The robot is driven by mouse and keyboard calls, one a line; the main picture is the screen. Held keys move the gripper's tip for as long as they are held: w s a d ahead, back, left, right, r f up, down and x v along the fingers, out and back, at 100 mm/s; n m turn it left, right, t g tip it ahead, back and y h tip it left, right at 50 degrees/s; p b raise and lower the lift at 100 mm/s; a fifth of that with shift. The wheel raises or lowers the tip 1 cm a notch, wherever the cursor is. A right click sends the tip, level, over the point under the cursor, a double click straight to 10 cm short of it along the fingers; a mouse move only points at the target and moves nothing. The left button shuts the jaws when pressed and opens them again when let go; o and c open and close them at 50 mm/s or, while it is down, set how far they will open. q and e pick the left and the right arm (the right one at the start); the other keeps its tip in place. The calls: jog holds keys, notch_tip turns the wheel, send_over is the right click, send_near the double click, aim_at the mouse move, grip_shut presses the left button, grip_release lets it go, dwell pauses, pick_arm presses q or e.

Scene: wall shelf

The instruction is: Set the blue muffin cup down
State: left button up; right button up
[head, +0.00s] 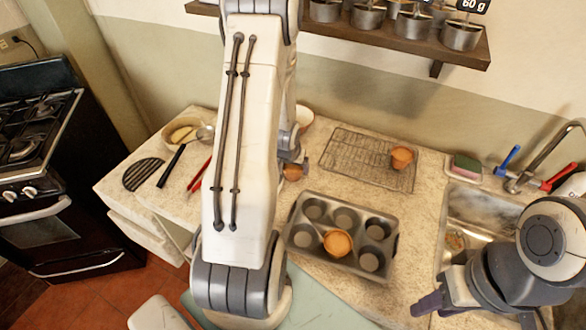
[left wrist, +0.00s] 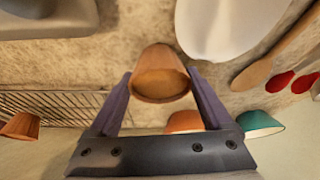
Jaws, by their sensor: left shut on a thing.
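My left gripper (head: 298,168) is largely hidden behind my left arm in the head view. In the left wrist view its two dark fingers (left wrist: 160,88) are shut on an orange-brown muffin cup (left wrist: 160,72), which also shows in the head view (head: 292,173). The held cup looks orange-brown, not blue. It is left of the wire rack and behind the muffin tin in the head view; I cannot tell whether it touches the counter. A teal cup or bowl (left wrist: 262,123) shows partly behind the gripper. My right gripper (head: 432,303) is at lower right; its opening is unclear.
The muffin tin (head: 295,222) holds one orange cup (head: 338,242); its other wells look empty. Another orange cup (head: 402,158) stands on the wire rack (head: 350,158). The sink (head: 482,208) is at right. A wooden spoon (left wrist: 275,52) and white dish (left wrist: 225,25) lie near the gripper.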

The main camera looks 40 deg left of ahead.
pick_arm(q)
jog(key=r, duration=0.3)
jog(key=shift+d+r, duration=0.35)
jog(key=shift+r, duration=0.05)
jog(key=s+d+r+b, duration=0.3)
jog(key=d+r+b, duration=0.3)
jog(key=d+b, duration=0.3)
jog(key=w+d+r+m+h+p, duration=0.1)
jog(key=w+d+r+m+p, duration=0.1)
jog(key=w+d+p, duration=0.5)
jog(key=w+d+r+m+p, duration=0.1)
jog(key=w+d+m+p, duration=0.15)
jog(key=w+d, duration=0.9)
jog(key=p, duration=0.6)
send_near(373, 153)
jog(key=shift+w+n, duration=0.35)
jog(key=shift+w, duration=0.45)
jog(key=shift+a+f, duration=0.2)
jog(key=shift+a, duration=0.1)
notch_tip(373, 153, down, 4)
jog(key=shift+a+r+p, duration=0.1)
jog(key=shift+p, duration=0.55)
jog(key=shift+w, duration=0.1)
jog(key=shift+f, duration=0.2)
